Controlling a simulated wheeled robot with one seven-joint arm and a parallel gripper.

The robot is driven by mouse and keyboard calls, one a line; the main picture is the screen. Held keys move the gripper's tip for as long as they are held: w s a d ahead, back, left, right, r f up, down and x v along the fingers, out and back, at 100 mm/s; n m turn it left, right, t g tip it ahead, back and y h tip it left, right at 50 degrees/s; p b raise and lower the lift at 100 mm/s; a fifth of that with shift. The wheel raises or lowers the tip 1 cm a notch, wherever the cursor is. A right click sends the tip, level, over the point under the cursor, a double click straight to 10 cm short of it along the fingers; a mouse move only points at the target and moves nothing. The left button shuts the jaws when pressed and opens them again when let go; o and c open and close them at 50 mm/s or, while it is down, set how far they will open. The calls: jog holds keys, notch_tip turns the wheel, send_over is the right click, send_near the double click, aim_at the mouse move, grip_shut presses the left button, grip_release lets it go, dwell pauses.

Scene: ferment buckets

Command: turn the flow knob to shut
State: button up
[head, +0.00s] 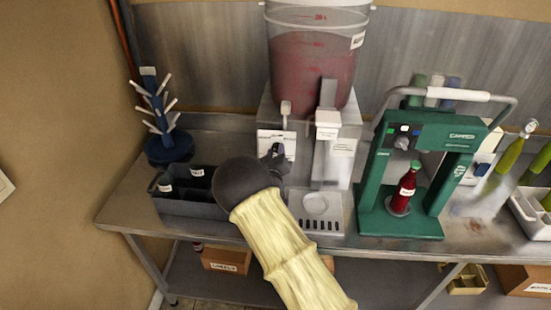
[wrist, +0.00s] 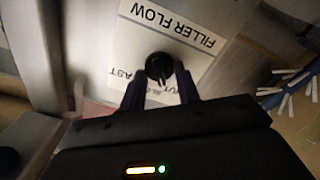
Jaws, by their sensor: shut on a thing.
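The flow knob (wrist: 158,66) is a small round black knob on a white card (wrist: 180,28) printed "FILLER FLOW", which appears upside down in the wrist view. In the head view my gripper (head: 273,156) is at the front of the filler, over the card's lower part, and the knob is hidden there. I cannot tell exactly which mark the knob points at.
A clear bucket of red liquid (head: 312,65) stands on the filler, with a drip tray (head: 316,208) below its spout. A dark crate (head: 190,207) and a blue bottle tree (head: 168,148) are left. A green capper (head: 445,185) holding a red bottle (head: 404,187) is right.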

jog(key=shift+a+f+n+b, duration=0.1)
jog(key=shift+n+b, duration=0.35)
jog(key=shift+n, duration=0.65)
jog(key=o, duration=1)
jog(key=shift+c, duration=0.2)
jog(key=shift+s, duration=0.1)
jog(key=s+b, duration=0.4)
jog(key=s, duration=1.3)
jog(key=shift+s+a, duration=0.15)
jog(key=shift+a, duration=0.15)
